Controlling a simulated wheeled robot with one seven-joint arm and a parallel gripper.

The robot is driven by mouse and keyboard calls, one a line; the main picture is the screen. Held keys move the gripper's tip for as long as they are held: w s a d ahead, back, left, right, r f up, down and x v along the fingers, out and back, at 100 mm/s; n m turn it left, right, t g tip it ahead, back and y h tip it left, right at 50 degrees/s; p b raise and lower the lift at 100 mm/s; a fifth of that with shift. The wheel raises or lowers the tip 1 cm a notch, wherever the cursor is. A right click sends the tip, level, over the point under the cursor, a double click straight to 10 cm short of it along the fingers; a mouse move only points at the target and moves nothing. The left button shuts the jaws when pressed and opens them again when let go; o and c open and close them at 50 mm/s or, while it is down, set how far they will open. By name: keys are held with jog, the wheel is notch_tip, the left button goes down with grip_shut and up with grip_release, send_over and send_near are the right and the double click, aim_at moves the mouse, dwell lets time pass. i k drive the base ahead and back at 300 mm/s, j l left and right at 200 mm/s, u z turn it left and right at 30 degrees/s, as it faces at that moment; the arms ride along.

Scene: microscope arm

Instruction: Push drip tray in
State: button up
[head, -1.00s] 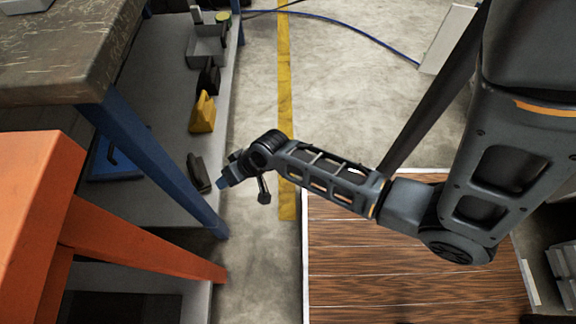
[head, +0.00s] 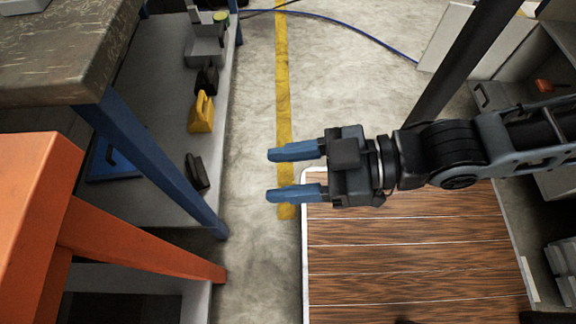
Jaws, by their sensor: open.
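My gripper (head: 270,174) is open and empty, with two blue fingers pointing left and a clear gap between them. It hangs over the yellow floor line and the left edge of the wooden platform, in the middle of the head view. It touches nothing that I can see. I cannot make out a drip tray for certain in this view. A grey box-like item (head: 205,47) stands on the low shelf at the upper left, well apart from my gripper.
A workbench (head: 60,70) with a blue leg (head: 150,165) stands at the left. An orange frame (head: 130,250) is at the lower left. The low shelf (head: 160,200) holds a yellow item (head: 201,112) and dark items. Bare floor (head: 250,260) lies between shelf and platform (head: 410,250).

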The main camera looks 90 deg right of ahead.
aim_at(496, 96)
jog(key=z, duration=4.35)
jog(key=i+j, duration=0.15)
jog(key=j, duration=0.2)
jog(key=i+j+u, duration=0.1)
jog(key=j, duration=0.2)
jog(key=i+j, duration=0.15)
jog(key=j, duration=0.2)
jog(key=u, duration=0.05)
